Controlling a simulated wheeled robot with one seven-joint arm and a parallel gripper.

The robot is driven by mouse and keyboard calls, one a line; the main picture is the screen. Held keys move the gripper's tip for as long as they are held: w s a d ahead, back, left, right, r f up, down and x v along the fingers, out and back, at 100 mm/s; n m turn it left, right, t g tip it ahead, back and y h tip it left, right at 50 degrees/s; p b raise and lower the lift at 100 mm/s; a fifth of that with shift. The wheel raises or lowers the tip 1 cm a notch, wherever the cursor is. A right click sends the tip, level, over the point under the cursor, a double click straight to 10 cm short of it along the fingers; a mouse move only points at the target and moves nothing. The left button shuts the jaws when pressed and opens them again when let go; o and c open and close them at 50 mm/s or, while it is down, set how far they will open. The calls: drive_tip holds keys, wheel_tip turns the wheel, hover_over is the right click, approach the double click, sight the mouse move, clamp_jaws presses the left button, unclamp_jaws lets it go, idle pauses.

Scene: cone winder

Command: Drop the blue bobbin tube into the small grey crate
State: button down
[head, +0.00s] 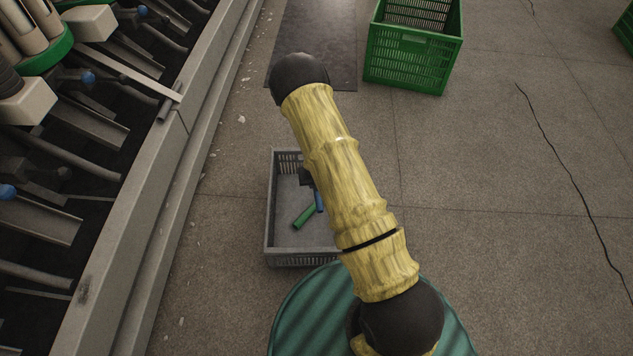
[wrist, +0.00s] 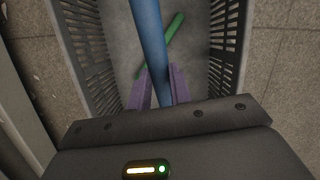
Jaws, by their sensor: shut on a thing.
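The blue bobbin tube (wrist: 150,45) is between the purple fingers of my gripper (wrist: 158,75) in the wrist view, and the gripper is shut on it. The tube points away from the gripper, over the small grey crate (wrist: 83,60). In the head view a short piece of the blue tube (head: 319,203) shows beside my arm, within the outline of the grey crate (head: 270,205). My arm hides the rest of the tube and part of the crate's right side. How far the tube is above the crate floor is hard to tell.
A green tube (head: 304,216) lies on the crate floor, also seen in the wrist view (wrist: 172,35). A large green crate (head: 410,62) stands farther back on the right. The winder (head: 140,200) runs along the left. Open floor lies to the right.

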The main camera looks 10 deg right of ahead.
drive_tip(key=shift+f+b, duration=1.1)
drive_tip(key=shift+f, duration=0.65)
drive_tip(key=c, duration=1.2)
unclamp_jaws()
drive_tip(key=shift+r, duration=0.1)
drive_tip(key=p+v, duration=0.8)
drive_tip(key=v, duration=0.9)
drive_tip(key=shift+r, duration=0.2)
